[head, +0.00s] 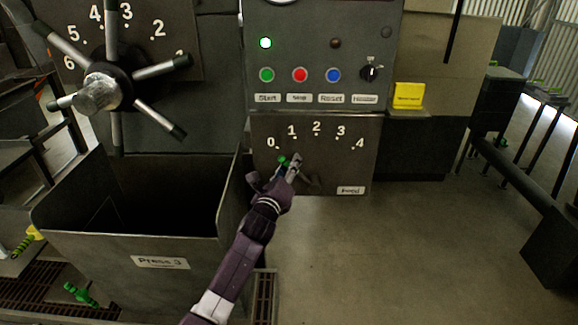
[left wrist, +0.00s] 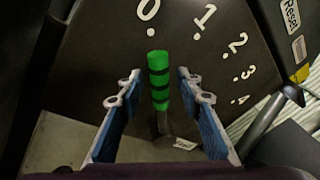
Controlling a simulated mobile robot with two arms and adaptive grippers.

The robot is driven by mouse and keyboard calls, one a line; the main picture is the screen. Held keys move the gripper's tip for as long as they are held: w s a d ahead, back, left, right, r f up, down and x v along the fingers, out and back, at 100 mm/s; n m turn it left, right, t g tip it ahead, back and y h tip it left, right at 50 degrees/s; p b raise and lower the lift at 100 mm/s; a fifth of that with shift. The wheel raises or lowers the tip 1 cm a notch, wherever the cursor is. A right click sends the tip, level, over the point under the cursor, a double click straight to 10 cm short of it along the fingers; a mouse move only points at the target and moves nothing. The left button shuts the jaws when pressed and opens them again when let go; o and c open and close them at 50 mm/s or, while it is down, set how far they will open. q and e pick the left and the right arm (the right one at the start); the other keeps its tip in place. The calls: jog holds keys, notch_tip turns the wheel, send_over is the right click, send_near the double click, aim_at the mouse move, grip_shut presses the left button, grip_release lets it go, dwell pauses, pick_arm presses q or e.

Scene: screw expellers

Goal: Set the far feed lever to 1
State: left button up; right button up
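The feed lever, with a green ribbed grip (head: 283,160), sits on the dark panel with the 0 to 4 dial (head: 316,137). In the left wrist view the green grip (left wrist: 159,80) points toward the 0 mark. My left gripper (head: 291,163) is at the lever and partly hides it in the head view. In the left wrist view the gripper (left wrist: 158,88) is open, with one finger on each side of the grip and a visible gap to both. My right gripper is not in view.
Above the dial are Start, Stop and Reset buttons (head: 300,75) and a black knob (head: 370,70). A dark open bin labelled Press 3 (head: 160,262) stands left of my arm. A spoked handwheel (head: 100,92) is at upper left. The floor (head: 400,250) at right is clear.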

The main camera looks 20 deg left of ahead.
pick_arm(q)
jog(key=shift+w, duration=0.1)
jog(key=shift+c, duration=0.2)
grip_shut()
